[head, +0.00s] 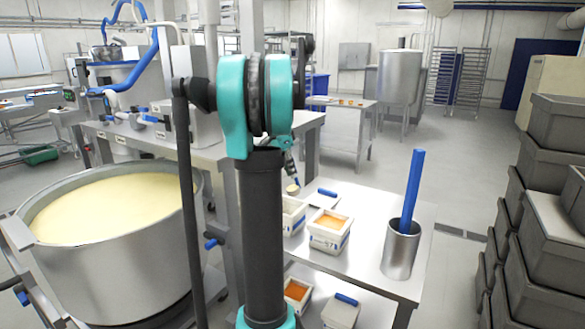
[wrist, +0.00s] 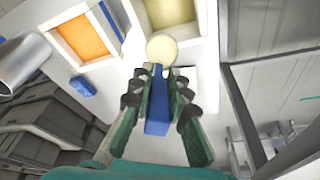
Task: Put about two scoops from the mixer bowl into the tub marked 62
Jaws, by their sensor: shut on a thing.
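My gripper (wrist: 157,78) is shut on the blue handle (wrist: 156,110) of a scoop. The scoop's head holds a rounded pale-cream load (wrist: 162,49); the load also shows small in the head view (head: 293,189). It is above the steel table, at the near edge of a white tub with pale-yellow contents (wrist: 168,14), as the wrist view shows. That tub is partly behind my arm in the head view (head: 292,217). Beside it stands a white tub with orange contents (head: 330,238). Labels are too small to read. The large steel mixer bowl (head: 100,275) with cream stands at left.
A steel container (head: 400,258) with a blue-handled tool stands at the table's right. A blue-handled item (head: 322,198) lies behind the tubs. More tubs (head: 297,292) sit on the lower shelf. Grey crates (head: 545,200) are stacked at right. Floor behind the table is free.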

